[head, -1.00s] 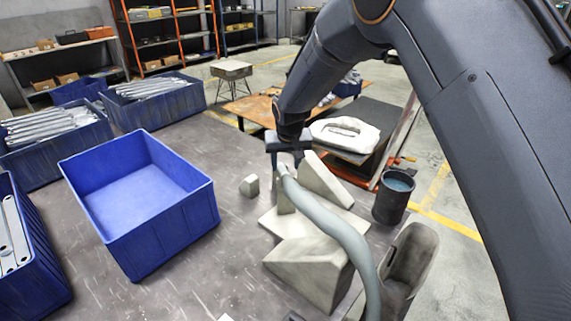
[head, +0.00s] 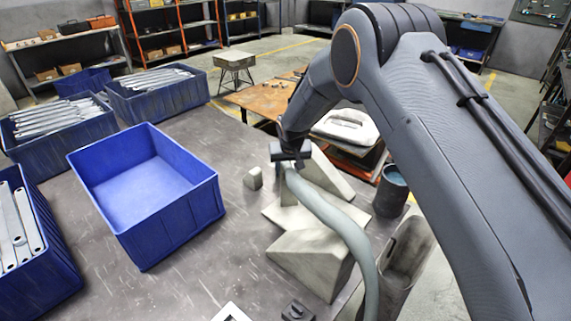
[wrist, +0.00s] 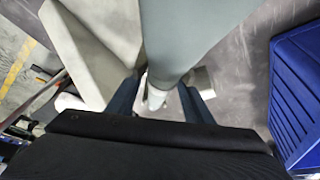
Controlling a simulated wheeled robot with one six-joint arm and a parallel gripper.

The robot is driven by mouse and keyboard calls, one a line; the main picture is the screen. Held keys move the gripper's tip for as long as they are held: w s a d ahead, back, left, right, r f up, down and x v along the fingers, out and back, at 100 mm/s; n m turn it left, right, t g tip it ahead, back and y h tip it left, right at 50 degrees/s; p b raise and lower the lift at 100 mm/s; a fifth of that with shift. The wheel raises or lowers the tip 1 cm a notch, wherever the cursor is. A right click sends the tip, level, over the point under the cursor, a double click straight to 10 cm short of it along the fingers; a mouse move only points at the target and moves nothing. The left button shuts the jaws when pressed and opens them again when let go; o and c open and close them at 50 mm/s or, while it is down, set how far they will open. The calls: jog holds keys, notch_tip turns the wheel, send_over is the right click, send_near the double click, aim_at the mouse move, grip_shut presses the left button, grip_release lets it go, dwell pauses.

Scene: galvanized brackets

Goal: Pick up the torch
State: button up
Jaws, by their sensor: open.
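The torch (head: 330,213), a pale grey-green curved tube like a hose, rises from the lower right and ends at the concrete-looking stand. It also shows in the wrist view (wrist: 185,35), running down the middle to a narrower pale end. My gripper (head: 289,166) is over the torch's upper end in the head view. In the wrist view my gripper (wrist: 160,98) is open, one finger on each side of the torch's narrow end. I see no clear grip on it. The palm hides part of what lies beneath.
Angular grey blocks (head: 312,262) stand close beside the torch. An empty blue bin (head: 200,205) is to the left, with a small grey block (head: 253,178) between. A dark cup (head: 391,190) stands at right. Bare table (head: 215,270) lies at front left.

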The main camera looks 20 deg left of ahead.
jog(key=shift+f, duration=0.1)
jog(key=shift+w, duration=0.1)
jog(key=c, duration=1.1)
jog(key=shift+c, duration=0.2)
